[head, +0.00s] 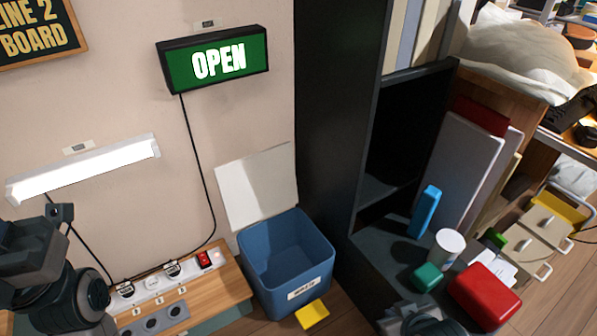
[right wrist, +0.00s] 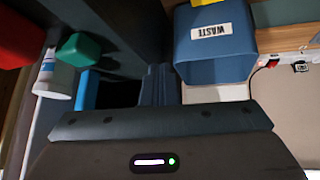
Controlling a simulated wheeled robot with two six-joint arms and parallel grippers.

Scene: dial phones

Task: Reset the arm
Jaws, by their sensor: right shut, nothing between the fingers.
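My right gripper (right wrist: 160,72) shows in the right wrist view with its two dark fingers together and nothing between them. Its fingertips are beside the blue waste bin (right wrist: 215,52), apart from or in front of it; I cannot tell the distance. In the head view a dark part of my right arm shows at the bottom edge, below the small green box (head: 427,277); the fingers are hard to make out there. Dark links of my left arm fill the lower left corner of the head view. The left fingers do not show.
The open blue bin (head: 285,262) stands beside a dark shelf unit (head: 340,130). A white cup (head: 447,248), a red box (head: 484,296) and a blue upright object (head: 425,212) crowd the shelf near my right arm. A power strip (head: 160,283) lies on a wooden ledge.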

